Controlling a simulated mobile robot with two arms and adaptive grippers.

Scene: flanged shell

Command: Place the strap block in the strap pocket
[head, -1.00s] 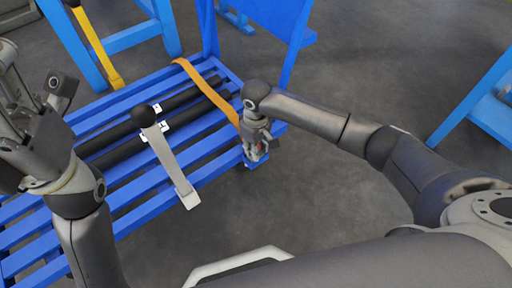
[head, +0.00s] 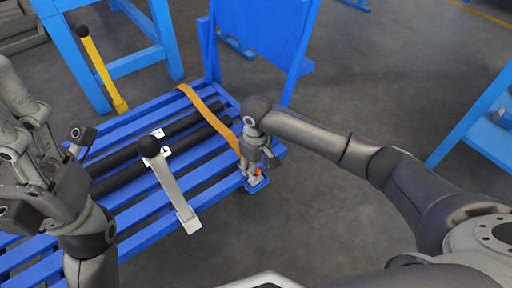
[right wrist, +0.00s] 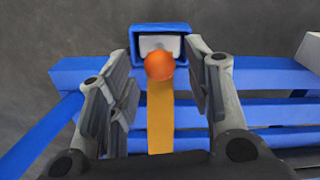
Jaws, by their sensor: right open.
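The strap block is a pale grey block (right wrist: 150,46) with an orange ball knob (right wrist: 159,66). In the right wrist view it appears inside the blue rimmed strap pocket (right wrist: 133,50); how deep it sits I cannot tell. The orange-yellow strap (right wrist: 160,115) runs back from it. In the head view the pocket (head: 256,187) is at the near right corner of the slatted rack. My right gripper (head: 257,172) is just over it, fingers apart on either side of the knob. My left gripper (head: 48,118) is at the left, fingers spread and empty, partly cut off.
Black bars (head: 195,140) lie across the blue slatted rack (head: 150,185). A yellow-handled lever (head: 100,65) is at the back left. Grey floor (head: 330,215) is clear at right.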

